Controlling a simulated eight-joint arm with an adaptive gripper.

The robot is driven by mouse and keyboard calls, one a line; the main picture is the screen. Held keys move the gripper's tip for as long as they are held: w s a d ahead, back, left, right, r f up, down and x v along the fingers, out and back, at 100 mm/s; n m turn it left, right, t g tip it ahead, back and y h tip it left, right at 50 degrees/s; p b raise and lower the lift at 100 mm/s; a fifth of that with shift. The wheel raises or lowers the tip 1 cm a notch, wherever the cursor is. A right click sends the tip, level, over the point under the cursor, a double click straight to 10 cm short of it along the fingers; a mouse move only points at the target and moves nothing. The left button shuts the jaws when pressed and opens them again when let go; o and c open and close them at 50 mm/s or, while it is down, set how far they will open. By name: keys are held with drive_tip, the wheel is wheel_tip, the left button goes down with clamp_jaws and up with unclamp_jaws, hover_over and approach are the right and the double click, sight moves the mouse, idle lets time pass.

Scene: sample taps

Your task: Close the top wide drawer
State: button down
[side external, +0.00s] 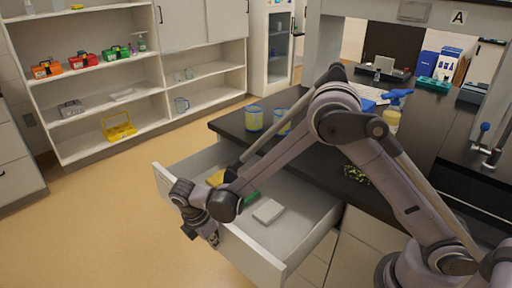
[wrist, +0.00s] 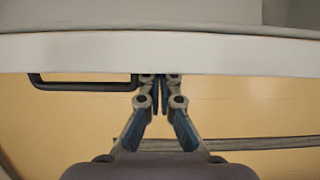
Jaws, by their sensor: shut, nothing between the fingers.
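The top wide drawer (side external: 258,262) is pulled far out from under the dark bench in the side external view. Its pale front also crosses the top of the wrist view (wrist: 220,52). A dark bar handle (wrist: 85,86) is on that front, left of my fingers. My gripper (side external: 214,240) is outside the drawer, at its front. In the wrist view my gripper (wrist: 160,80) is shut and empty, its fingertips at the lower edge of the drawer front, just right of the handle. I cannot tell whether they touch it.
In the drawer lie a white box (side external: 268,211), a green item (side external: 252,197) and a yellow item (side external: 215,178). Yellow-and-blue tins (side external: 254,118) stand on the bench (side external: 228,126) above. Open floor (side external: 85,215) lies left of the drawer, before the shelves.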

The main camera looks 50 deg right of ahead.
drive_tip(key=shift+d, duration=0.45)
drive_tip(key=shift+d, duration=0.1)
drive_tip(key=d, duration=2.7)
drive_tip(key=shift+d, duration=0.2)
drive_tip(key=shift+a, duration=0.15)
